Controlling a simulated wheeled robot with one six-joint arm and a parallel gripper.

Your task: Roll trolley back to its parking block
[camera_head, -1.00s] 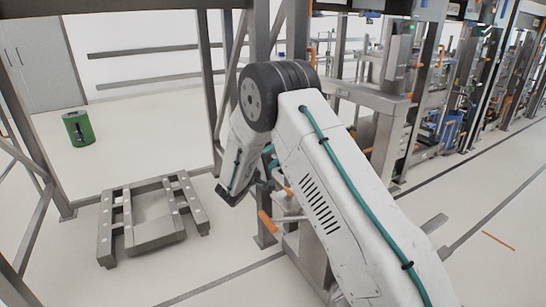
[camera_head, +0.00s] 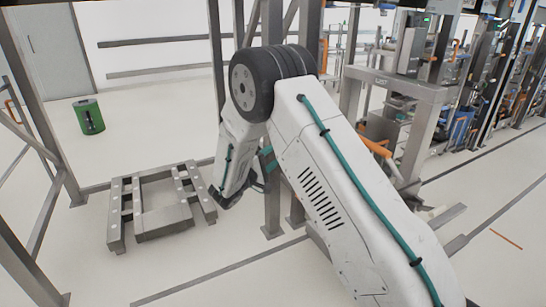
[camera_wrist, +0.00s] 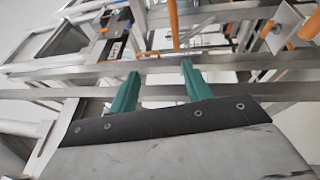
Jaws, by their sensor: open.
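A low grey steel frame (camera_head: 116,216) with bolted beams lies on the floor at left in the head view. It may be the parking block; I cannot tell for sure. A steel stand with an orange handle (camera_head: 375,147) is right of my arm and partly hidden by it. I cannot tell whether it is the trolley. My gripper (camera_wrist: 160,87) shows two green fingers, apart, with nothing between them in the wrist view. Steel rails (camera_wrist: 230,65) and an orange bar (camera_wrist: 172,25) lie beyond the fingers. In the head view my arm mostly hides the gripper.
Steel posts (camera_head: 272,200) stand just behind my arm. A green bin (camera_head: 89,116) stands at the far left. Several machines with steel frames (camera_head: 440,100) line the right side.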

